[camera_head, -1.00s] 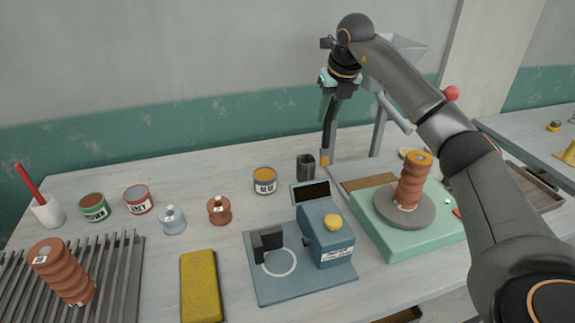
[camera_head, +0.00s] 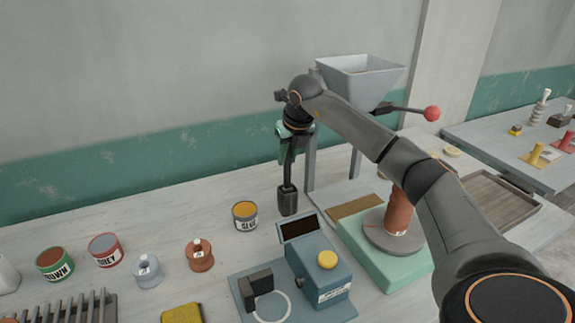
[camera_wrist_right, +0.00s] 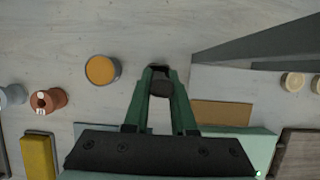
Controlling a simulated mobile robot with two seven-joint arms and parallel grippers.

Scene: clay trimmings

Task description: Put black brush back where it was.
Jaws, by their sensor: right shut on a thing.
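My right gripper (camera_head: 289,153) is shut on the black brush (camera_head: 288,174), which hangs upright below its fingers. The brush's lower end meets the dark cup (camera_head: 288,203) on the table, and its tip is hidden, apparently inside the cup. In the right wrist view my right gripper (camera_wrist_right: 160,100) has the brush's dark top end (camera_wrist_right: 160,86) between its green fingers, over the cup (camera_wrist_right: 157,68). My left gripper is not in view.
A blue device (camera_head: 322,272) with a yellow button is in front. A hopper stand (camera_head: 310,160) rises close on the right, beside a green base (camera_head: 385,268) with a clay piece (camera_head: 398,212).

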